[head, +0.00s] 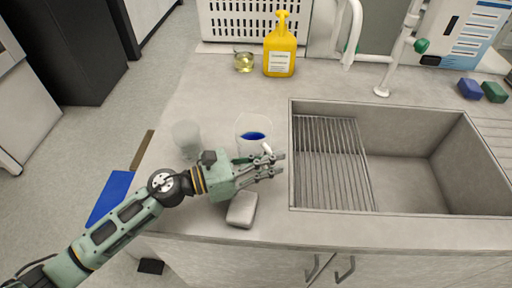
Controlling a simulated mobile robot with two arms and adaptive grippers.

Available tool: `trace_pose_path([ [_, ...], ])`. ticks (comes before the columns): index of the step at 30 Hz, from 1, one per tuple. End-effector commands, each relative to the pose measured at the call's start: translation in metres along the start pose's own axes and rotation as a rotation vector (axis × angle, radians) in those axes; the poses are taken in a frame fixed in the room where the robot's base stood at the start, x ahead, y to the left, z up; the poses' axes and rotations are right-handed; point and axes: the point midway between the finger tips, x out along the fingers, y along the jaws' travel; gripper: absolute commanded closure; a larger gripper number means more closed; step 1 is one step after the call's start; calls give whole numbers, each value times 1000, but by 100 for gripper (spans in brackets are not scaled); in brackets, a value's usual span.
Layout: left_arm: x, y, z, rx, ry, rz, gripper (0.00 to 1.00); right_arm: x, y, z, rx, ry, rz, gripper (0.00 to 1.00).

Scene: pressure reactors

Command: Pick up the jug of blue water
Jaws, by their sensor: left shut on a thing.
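The jug of blue water (252,127) is a clear vessel with blue liquid in it. It is on the grey counter left of the sink, and looks upright. My left gripper (272,163) comes in from the left across the near side of the jug and hides its lower part. Its fingers are shut at the jug, by a small pale part that looks like its handle. I cannot see clearly whether the jug's base touches the counter. My right gripper is not in view.
An empty clear beaker (187,138) stands left of the jug. A grey block (242,209) lies at the counter's front. The sink (410,180) with a drying rack (330,165) is to the right. A yellow bottle (279,52) and a small yellow-liquid beaker (243,62) stand behind.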

Motion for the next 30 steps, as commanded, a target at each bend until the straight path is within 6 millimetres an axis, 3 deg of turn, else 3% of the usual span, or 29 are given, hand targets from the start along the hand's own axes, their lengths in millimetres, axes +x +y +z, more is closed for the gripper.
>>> trace_pose_path([
  [17, 0, 1, 7, 5, -2, 1, 100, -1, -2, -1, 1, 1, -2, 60],
  [30, 0, 0, 46, 8, -3, -1, 100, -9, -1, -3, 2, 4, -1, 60],
])
